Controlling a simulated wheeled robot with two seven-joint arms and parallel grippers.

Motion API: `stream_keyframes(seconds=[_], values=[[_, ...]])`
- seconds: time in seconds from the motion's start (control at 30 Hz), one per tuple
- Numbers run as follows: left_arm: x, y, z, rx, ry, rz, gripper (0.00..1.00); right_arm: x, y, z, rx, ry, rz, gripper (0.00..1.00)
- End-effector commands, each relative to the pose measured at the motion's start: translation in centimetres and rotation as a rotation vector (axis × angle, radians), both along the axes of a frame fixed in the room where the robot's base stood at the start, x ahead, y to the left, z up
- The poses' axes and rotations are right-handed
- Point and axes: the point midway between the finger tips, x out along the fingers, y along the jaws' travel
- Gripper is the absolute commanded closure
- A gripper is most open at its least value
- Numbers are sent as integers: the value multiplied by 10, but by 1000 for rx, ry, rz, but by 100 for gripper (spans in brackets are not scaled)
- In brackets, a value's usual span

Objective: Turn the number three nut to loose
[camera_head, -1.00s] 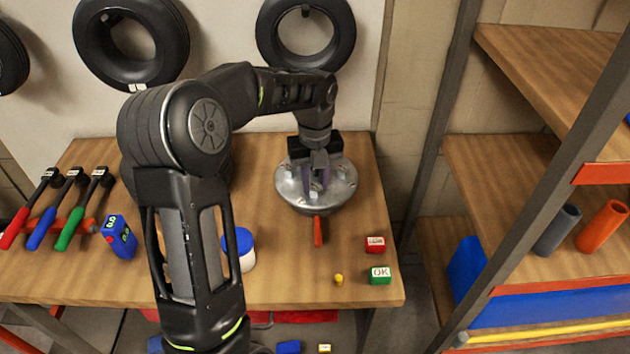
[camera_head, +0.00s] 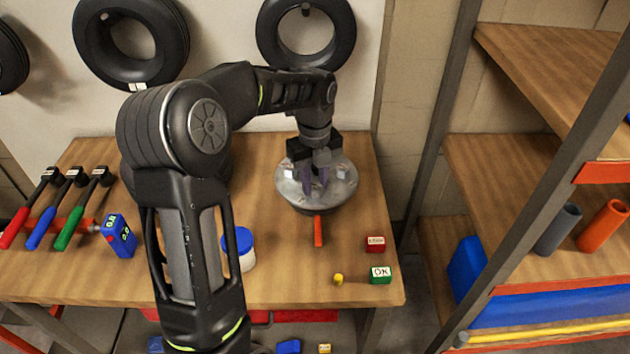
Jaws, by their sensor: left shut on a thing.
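A round silver hub plate (camera_head: 335,200) lies on the wooden workbench, with an orange-red handle or pointer (camera_head: 318,231) at its front edge. Small pale nuts show on the plate, one at the left (camera_head: 288,174) and one at the right (camera_head: 342,172). My left gripper (camera_head: 316,186) reaches down over the middle of the plate, with its purple-grey fingers shut on a nut that they mostly hide. I cannot read a number on any nut. My right gripper is not in view.
Shelves stand at right.

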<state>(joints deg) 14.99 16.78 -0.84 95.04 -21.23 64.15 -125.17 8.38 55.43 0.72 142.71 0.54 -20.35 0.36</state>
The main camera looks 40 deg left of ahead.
Motion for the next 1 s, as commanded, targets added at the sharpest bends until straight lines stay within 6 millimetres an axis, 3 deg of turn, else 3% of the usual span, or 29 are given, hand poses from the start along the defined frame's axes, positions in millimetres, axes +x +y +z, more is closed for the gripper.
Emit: stream_keyframes(seconds=[1.0], values=[[-6, 0, 0, 1, -3, 946, 100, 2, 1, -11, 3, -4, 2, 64]])
